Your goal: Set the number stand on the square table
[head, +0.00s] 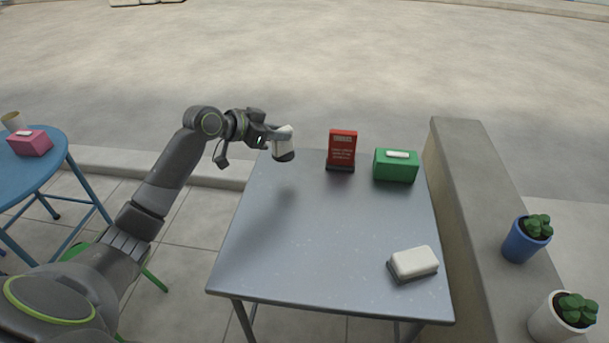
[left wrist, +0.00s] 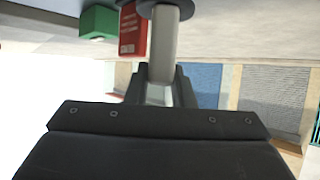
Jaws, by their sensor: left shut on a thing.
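The number stand (head: 284,142) is a pale upright piece with a dark base. My left gripper (head: 272,138) is shut on it and holds it above the far left part of the square table (head: 320,235), with a shadow on the top below. In the left wrist view the number stand (left wrist: 164,48) is a pale post with a dark round base, between the fingers of my left gripper (left wrist: 163,88). I cannot see a number on it. My right gripper is not in view.
On the square table stand a red sign (head: 342,148), a green box (head: 396,166) and a white-topped block (head: 414,262). The table's middle and left are clear. A low wall (head: 475,190) with potted plants runs along the right. A blue table (head: 20,170) is at far left.

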